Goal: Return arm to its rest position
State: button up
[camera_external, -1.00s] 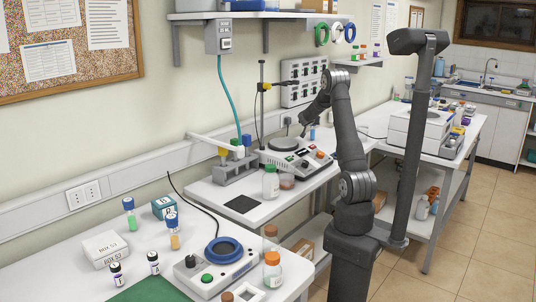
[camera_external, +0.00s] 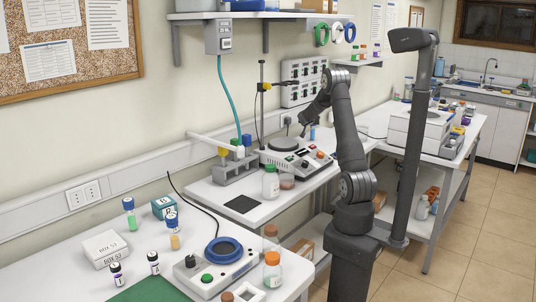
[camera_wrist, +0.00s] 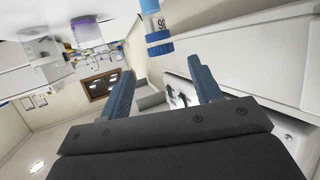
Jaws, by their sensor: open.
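My gripper (camera_external: 306,124) is at the end of my folded dark arm, over the bench by the white device with a round dark top (camera_external: 288,145). In the wrist view my gripper (camera_wrist: 160,88) shows two blue fingers standing well apart with nothing held between them. A tube with a blue cap and a printed label (camera_wrist: 157,28) shows beyond the fingers, near the top of the wrist view. My fingertips are hard to make out in the external view.
A tube rack (camera_external: 235,170) and a clear bottle (camera_external: 270,184) stand on the middle bench. A blue-ringed device (camera_external: 222,262), tubes and a white box (camera_external: 105,248) stand on the near bench. A wall shelf (camera_external: 260,15) hangs above. The floor (camera_external: 470,245) is clear at right.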

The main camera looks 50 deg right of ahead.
jog(key=x, duration=1.1)
jog(key=shift+a, duration=0.1)
jog(key=shift+r, duration=1.2)
jog(key=shift+f, duration=0.1)
